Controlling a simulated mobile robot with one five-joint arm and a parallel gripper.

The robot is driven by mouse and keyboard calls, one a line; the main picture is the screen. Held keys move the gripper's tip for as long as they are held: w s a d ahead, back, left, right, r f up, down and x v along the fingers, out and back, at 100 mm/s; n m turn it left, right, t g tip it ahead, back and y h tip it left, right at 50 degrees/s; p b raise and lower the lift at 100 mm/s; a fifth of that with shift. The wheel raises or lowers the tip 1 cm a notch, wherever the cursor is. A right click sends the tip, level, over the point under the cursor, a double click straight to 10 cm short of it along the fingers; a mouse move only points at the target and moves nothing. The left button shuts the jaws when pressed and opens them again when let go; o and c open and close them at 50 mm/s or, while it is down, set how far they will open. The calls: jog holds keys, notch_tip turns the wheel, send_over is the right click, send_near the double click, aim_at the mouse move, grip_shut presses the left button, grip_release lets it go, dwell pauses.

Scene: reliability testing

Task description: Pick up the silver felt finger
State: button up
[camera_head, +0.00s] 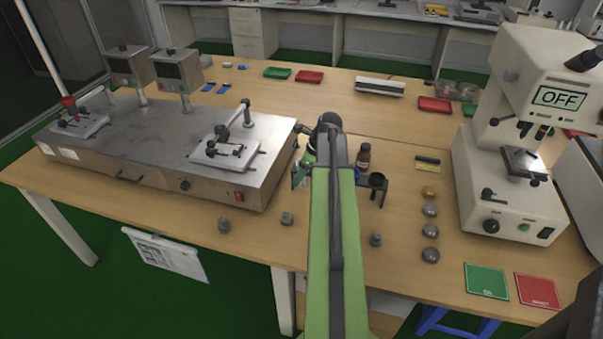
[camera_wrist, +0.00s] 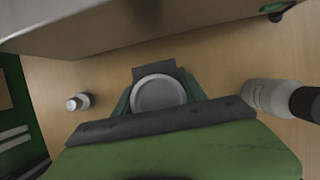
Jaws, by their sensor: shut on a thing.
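In the wrist view, my gripper (camera_wrist: 159,84) is shut on a round, silver-grey piece, which I take to be the silver felt finger (camera_wrist: 158,94). Its round face shows between the teal fingers, and its sides are hidden by them. In the head view, my green arm covers most of the gripper, and the held piece cannot be made out. Whether it is clear of the table cannot be told.
The steel test machine (camera_head: 160,135) stands close on the left. Small grey pieces (camera_head: 223,225) lie near the front edge. A brown bottle (camera_head: 363,158) and a dark holder (camera_head: 377,181) stand right of my arm. A white microscope-like machine (camera_head: 508,190) is farther right.

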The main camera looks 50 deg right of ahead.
notch_tip(320, 180, up, 18)
jog(key=p, duration=1.7)
jog(key=shift+p, duration=0.35)
jog(key=shift+f, duration=0.1)
notch_tip(320, 180, down, 8)
jog(key=b, duration=0.8)
jog(key=shift+w+a, duration=0.4)
jog(key=shift+a, duration=0.15)
